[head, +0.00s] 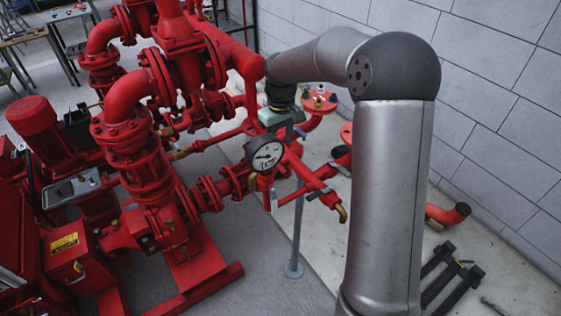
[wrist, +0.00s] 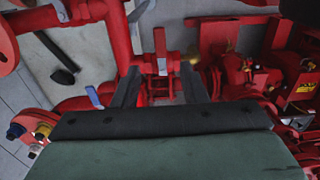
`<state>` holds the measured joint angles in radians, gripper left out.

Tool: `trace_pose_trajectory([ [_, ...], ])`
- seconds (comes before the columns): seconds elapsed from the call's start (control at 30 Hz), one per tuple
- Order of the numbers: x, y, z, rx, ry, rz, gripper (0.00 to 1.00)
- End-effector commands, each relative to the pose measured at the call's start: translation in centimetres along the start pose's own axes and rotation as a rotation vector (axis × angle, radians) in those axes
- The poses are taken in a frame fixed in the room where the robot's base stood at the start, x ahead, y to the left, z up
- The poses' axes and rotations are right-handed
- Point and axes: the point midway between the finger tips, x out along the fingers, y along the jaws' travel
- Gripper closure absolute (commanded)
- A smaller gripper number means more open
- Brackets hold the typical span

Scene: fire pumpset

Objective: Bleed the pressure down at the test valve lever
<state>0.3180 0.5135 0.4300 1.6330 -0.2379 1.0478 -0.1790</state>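My gripper (wrist: 159,68) is open in the wrist view, its two dark fingers apart with nothing clasped between them. A short red bar (wrist: 160,42), which looks like the test valve lever, stands beyond the fingertips and lines up with the gap. A brass outlet (wrist: 189,60) is just right of it. In the head view my gripper's body (head: 281,117) is above and behind the pressure gauge (head: 265,155); its fingers are largely hidden. The red test piping with the brass outlet (head: 341,212) is below it. I cannot tell the lever's exact angle.
Red pump pipework (head: 135,150) fills the left and centre. A thin grey support post (head: 296,235) stands under the piping.

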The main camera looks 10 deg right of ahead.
Motion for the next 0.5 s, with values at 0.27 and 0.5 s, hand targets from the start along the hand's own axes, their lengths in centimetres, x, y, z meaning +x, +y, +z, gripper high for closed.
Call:
trace_pose_trajectory([
  [0.27, 6.0, -0.1, 0.1, -0.002, -0.004, -0.002, 0.61],
  [0.5, 9.0, 0.0, 0.0, -0.001, -0.001, 0.000, 0.61],
])
